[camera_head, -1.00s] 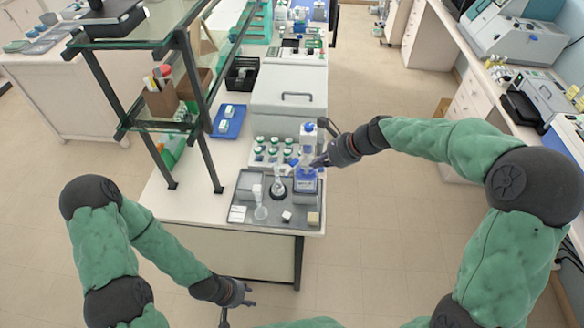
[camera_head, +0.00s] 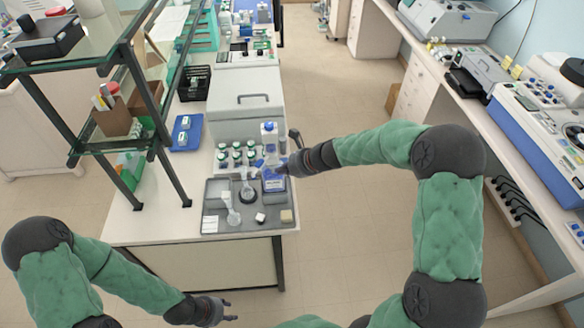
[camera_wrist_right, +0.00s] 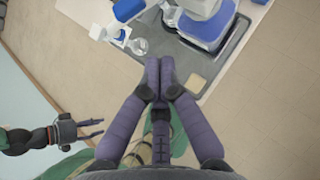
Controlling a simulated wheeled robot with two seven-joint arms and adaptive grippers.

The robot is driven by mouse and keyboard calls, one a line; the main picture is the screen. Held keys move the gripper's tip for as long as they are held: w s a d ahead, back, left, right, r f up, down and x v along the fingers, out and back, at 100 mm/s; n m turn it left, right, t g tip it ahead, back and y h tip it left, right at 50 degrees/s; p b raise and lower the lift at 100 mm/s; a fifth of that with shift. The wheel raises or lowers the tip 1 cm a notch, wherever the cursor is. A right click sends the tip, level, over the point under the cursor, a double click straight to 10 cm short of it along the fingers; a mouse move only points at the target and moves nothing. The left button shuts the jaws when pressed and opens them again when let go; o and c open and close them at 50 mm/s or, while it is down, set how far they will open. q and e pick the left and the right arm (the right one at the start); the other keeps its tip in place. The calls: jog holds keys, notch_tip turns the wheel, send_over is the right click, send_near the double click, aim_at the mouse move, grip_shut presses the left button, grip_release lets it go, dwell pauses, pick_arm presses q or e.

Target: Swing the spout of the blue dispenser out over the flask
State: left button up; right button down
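The blue dispenser (camera_head: 274,184), a bottle with a blue lower part and a white upper part, stands at the back right of the grey tray. It also shows in the right wrist view (camera_wrist_right: 208,28). A clear flask (camera_head: 247,193) stands on a dark round base just left of it. My right gripper (camera_head: 281,169) is at the dispenser, partly covering it. In the right wrist view its fingers (camera_wrist_right: 159,68) are together with nothing visible between them; contact with the dispenser cannot be told. My left gripper (camera_head: 225,309) is open and empty, low in front of the table.
The grey tray (camera_head: 213,189) also holds another flask (camera_head: 232,214), a white tile and small blocks. Green-capped bottles (camera_head: 236,156) stand behind it. A dark-framed glass shelf (camera_head: 125,145) rises to the left. Open floor lies right of the table.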

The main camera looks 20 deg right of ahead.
aim_at(261, 165)
jog(key=shift+w+a+f+p, duration=0.1)
jog(key=shift+w+a+p, duration=0.15)
jog(key=shift+w+a, duration=0.55)
jog(key=shift+w+a+f+p, duration=0.1)
jog(key=shift+w+a+p, duration=0.15)
jog(key=shift+w+a, duration=0.5)
